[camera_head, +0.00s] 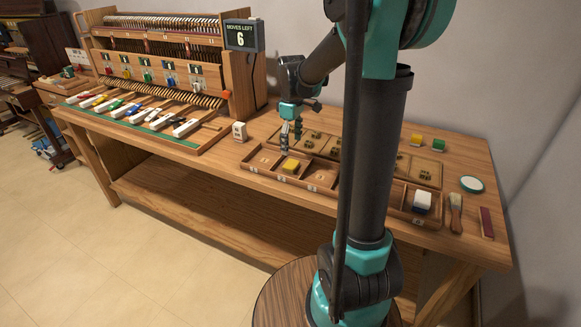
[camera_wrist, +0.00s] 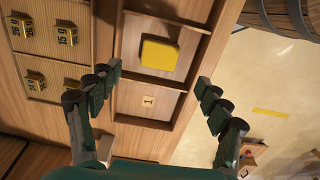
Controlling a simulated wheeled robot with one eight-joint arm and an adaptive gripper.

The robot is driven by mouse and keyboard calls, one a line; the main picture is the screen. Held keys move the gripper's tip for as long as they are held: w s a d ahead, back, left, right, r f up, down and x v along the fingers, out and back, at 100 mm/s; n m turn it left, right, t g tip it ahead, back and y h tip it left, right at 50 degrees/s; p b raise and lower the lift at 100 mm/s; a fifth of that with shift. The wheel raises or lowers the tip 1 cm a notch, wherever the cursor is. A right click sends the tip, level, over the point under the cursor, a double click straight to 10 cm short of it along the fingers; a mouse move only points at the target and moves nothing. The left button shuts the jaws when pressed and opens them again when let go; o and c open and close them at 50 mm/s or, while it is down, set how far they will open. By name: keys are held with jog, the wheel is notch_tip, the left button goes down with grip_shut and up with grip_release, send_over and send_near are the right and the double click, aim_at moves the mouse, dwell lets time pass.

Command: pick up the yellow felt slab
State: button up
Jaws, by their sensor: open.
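The yellow felt slab (camera_head: 290,166) lies flat in a compartment of the long wooden tray (camera_head: 258,172) at the front of the bench. In the wrist view the yellow slab (camera_wrist: 160,53) sits in a compartment beyond one marked 1. My gripper (camera_head: 291,142) is above the tray, close to the slab in the head view. In the wrist view my gripper (camera_wrist: 158,78) is open and empty, its fingers spread wide on either side of the tray. The slab lies ahead of the fingertips, apart from them. Its underside is hidden.
Compartment walls border the slab. A shallow box with brass number blocks (camera_wrist: 67,33) stands beside the tray. A white-topped block (camera_head: 422,200) sits at the tray's right end. Yellow (camera_head: 417,140) and green blocks (camera_head: 438,145) stand behind. A keyboard model (camera_head: 150,115) fills the left.

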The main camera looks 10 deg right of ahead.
aim_at(292, 164)
jog(key=shift+d+f, duration=0.1)
jog(key=shift+f, duration=3.9)
jog(key=shift+c, duration=0.2)
jog(key=c, duration=0.9)
